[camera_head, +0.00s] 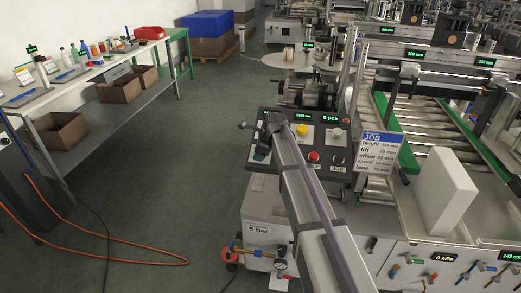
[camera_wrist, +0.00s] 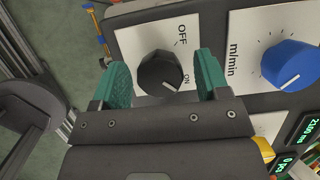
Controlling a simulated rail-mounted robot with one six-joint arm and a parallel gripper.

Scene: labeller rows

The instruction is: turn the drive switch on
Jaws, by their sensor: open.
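The drive switch (camera_wrist: 160,72) is a black round knob on a white plate marked OFF and ON, in the wrist view. A white line near its lower edge points down and right, towards the ON mark. My gripper (camera_wrist: 162,62) is open, with one teal finger on each side of the knob. A gap shows between the knob and each finger; I cannot tell the depth. In the head view my gripper (camera_head: 264,140) is over the left end of the control panel (camera_head: 334,175), and my arm hides the switch.
A blue m/min knob (camera_wrist: 290,65) sits right of the switch. The panel also has a yellow button (camera_head: 303,131) and a red button (camera_head: 314,156). A job sign (camera_head: 383,150) and a white block (camera_head: 444,190) stand to the right. Floor is open on the left.

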